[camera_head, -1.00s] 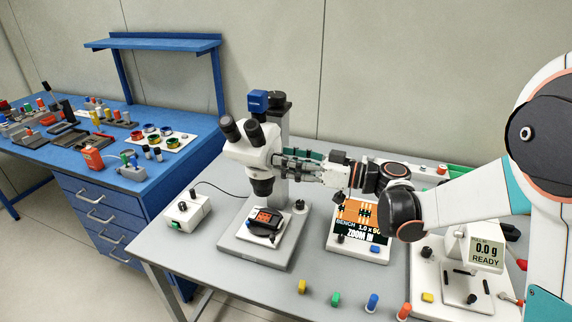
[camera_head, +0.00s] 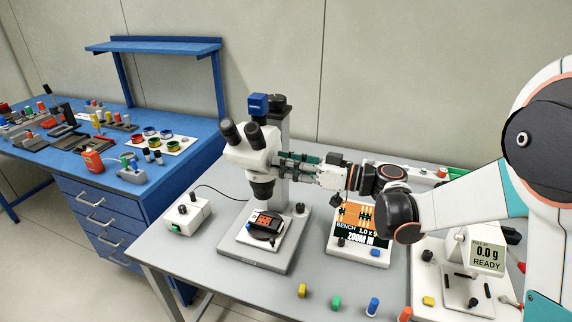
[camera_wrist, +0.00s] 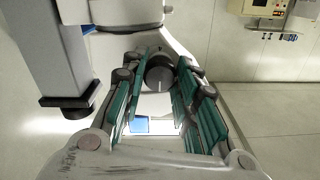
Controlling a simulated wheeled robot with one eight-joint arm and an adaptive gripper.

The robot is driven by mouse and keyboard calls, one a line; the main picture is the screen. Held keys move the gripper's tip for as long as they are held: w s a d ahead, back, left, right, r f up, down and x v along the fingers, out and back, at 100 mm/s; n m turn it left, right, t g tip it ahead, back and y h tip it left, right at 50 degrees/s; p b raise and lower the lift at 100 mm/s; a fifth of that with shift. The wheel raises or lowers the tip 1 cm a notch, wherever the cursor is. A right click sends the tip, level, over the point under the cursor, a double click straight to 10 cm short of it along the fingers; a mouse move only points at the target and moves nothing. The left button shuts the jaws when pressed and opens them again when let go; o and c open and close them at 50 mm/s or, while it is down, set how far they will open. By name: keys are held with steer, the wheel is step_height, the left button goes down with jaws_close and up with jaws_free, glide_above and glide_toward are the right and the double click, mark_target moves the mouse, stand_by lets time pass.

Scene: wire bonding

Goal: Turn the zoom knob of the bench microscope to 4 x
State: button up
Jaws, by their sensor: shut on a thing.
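The bench microscope (camera_head: 252,150) is white with black eyepieces, standing on a grey base on the table. Its zoom knob, a dark grey disc, shows in the wrist view (camera_wrist: 160,74) between the far ends of my fingers. My gripper (camera_head: 284,162) reaches in from the right, against the side of the microscope head, and its green-padded fingers (camera_wrist: 158,82) are closed on the knob. In the head view the knob is hidden by the fingers. The display (camera_head: 358,228) right of the microscope reads "BENCH 1.0 x" and "ZOOM IN"; the rest is too small to read.
A white box (camera_head: 187,214) with a cable stands left of the microscope base. Coloured pegs, including a yellow one (camera_head: 302,290), line the table's front. A blue bench (camera_head: 150,180) is at the left.

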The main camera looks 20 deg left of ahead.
steer(key=shift+f+m, duration=0.1)
steer(key=shift+m, duration=17.2)
steer(key=o, duration=1.1)
